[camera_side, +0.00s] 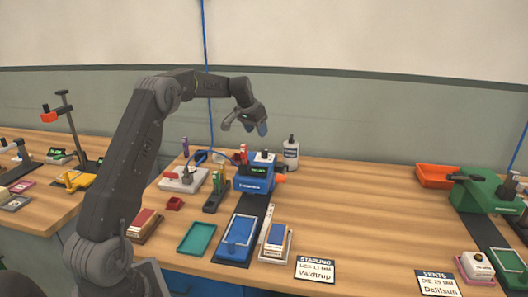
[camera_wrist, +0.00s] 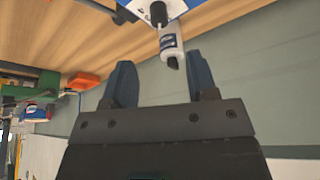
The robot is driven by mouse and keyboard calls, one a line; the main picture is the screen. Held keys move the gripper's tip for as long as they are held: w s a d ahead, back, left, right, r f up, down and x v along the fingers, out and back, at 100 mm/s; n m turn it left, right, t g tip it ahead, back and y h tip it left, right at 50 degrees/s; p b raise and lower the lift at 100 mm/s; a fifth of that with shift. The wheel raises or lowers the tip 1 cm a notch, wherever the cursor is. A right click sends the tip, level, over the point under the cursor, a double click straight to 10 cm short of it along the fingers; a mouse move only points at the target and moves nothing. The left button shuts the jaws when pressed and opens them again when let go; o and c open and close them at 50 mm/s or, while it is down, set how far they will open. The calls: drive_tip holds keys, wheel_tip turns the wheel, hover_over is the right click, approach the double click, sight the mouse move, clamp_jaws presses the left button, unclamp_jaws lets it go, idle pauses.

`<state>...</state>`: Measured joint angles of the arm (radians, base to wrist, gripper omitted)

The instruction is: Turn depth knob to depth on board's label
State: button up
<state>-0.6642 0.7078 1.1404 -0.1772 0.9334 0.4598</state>
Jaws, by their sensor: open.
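A blue machine (camera_side: 253,182) with a small green-lit display (camera_side: 258,171) stands on the bench near the middle of the side view. An orange-red knob (camera_side: 280,179) sticks out of its right side, and small dark parts show on top. I cannot tell for sure which part sets the depth. A white label card (camera_side: 315,269) at the front edge has small print that is hard to read; it seems to say "13 MM". My gripper (camera_side: 250,124) hangs above and behind the machine, touching nothing. In the wrist view my gripper (camera_wrist: 162,80) is open and empty.
A white bottle (camera_side: 291,153) stands right behind the machine; it also shows in the wrist view (camera_wrist: 171,45). A blue-framed board (camera_side: 238,238) and green tray (camera_side: 197,239) lie in front. A green machine (camera_side: 485,195) and orange tray (camera_side: 437,176) stand right. The bench between is clear.

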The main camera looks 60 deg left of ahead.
sight(264, 151)
drive_tip(key=x, duration=1.1)
drive_tip(key=shift+c, duration=0.2)
drive_tip(key=c, duration=0.9)
